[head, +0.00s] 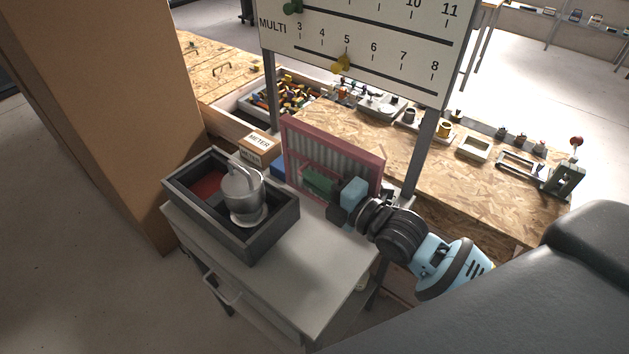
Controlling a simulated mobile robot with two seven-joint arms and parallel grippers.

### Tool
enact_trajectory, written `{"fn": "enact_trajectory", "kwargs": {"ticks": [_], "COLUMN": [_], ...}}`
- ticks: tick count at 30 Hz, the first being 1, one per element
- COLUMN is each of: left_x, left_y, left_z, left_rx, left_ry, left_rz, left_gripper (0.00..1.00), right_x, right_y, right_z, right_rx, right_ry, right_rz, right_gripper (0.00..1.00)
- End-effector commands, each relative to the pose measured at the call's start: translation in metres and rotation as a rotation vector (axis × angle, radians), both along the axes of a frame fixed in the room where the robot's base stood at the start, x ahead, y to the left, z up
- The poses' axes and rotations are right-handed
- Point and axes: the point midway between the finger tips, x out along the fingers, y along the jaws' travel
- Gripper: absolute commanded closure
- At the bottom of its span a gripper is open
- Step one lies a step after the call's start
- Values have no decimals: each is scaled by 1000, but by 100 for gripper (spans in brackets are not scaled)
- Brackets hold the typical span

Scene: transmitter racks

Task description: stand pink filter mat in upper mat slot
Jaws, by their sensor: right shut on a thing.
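The pink filter mat (364,159), a pink frame around grey pleats, stands upright and slightly tilted at the back of the grey cabinet top. A green block-like part (319,183) shows against the front of its pleats. My right gripper (338,199) reaches in from the right and is shut at the mat's lower front, by the green part. The fingertips are partly hidden, so the exact contact is hard to see. I cannot make out the upper mat slot. My left gripper is not in view.
A dark tray (275,237) with a metal pot (245,194) stands on the cabinet top (325,265), left of the mat. Small METER boxes (257,144) are behind it. A signboard (355,45) on posts and a wooden bench (395,150) stand beyond. The cabinet's front right is bare.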

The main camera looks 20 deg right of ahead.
Motion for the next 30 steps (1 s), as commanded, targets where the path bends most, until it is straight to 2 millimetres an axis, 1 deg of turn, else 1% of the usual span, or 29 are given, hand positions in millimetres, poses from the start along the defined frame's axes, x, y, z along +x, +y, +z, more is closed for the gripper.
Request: {"fn": "enact_trajectory", "kwargs": {"ticks": [11, 17, 30], "left_x": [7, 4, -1], "left_y": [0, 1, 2], "left_z": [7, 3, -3], "left_rx": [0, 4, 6], "left_ry": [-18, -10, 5], "left_rz": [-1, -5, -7], "left_gripper": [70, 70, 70], "right_x": [0, 5, 16], "right_y": [0, -9, -28], "right_z": [4, 1, 1], "right_rx": [15, 16, 16], "right_ry": [3, 9, 9], "right_rz": [-3, -3, -3], "right_gripper": [100, 100, 100]}}
